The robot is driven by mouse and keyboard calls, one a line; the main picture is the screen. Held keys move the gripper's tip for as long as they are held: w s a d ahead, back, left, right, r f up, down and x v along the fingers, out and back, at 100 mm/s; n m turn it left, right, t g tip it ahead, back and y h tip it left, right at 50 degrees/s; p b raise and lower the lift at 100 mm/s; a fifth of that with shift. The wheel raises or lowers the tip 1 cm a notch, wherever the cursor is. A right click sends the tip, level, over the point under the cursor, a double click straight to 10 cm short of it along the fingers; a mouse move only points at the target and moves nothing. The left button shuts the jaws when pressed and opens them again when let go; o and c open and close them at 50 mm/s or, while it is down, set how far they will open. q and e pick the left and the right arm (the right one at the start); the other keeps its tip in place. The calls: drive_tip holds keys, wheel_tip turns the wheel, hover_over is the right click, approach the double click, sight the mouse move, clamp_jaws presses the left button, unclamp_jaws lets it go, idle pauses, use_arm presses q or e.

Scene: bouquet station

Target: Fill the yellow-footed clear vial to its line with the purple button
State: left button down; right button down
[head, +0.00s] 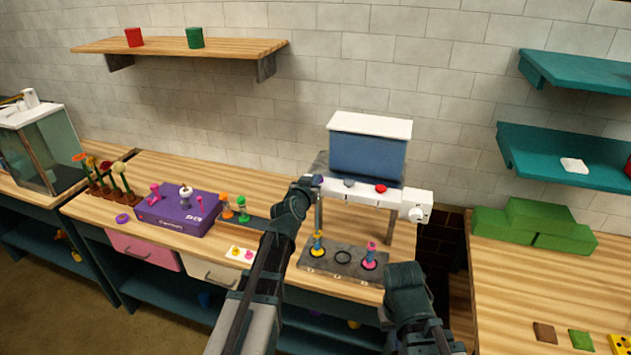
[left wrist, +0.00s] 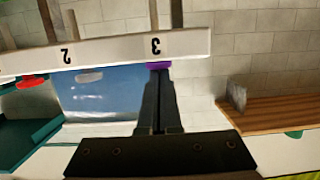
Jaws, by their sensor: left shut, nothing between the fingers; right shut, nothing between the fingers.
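The dispenser (head: 368,152) has a blue tank, a white lid and a white front bar with a row of buttons. The purple button (head: 318,180) is at the bar's left end; it also shows in the left wrist view (left wrist: 158,65), by the number 3. My left gripper (head: 306,183) is shut, its tips right at the purple button; whether they press it I cannot tell. The yellow-footed vial (head: 318,244) stands upright at the left of the grey base plate, below that button. Its fill level is too small to read. My right gripper (head: 405,272) is shut and empty, low at the right.
A pink-footed vial (head: 369,257) stands right on the plate, beside an empty black ring (head: 343,257). The grey button (head: 348,182) and red button (head: 381,188) are along the bar. A purple box (head: 180,212) and small vials stand left. A gap separates the right table.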

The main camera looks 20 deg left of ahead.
use_arm(q)
drive_tip(key=shift+s+d+f, duration=0.15)
drive_tip(key=shift+f, duration=0.2)
drive_tip(key=shift+r+p, duration=0.65)
drive_tip(key=shift+p, duration=0.2)
wheel_tip(320, 180, up, 4)
drive_tip(key=p, duration=0.3)
drive_tip(key=p+v, duration=0.2)
drive_tip(key=v, duration=0.7)
drive_tip(key=shift+s+f, duration=0.15)
drive_tip(key=shift+s, duration=0.2)
idle(3.6)
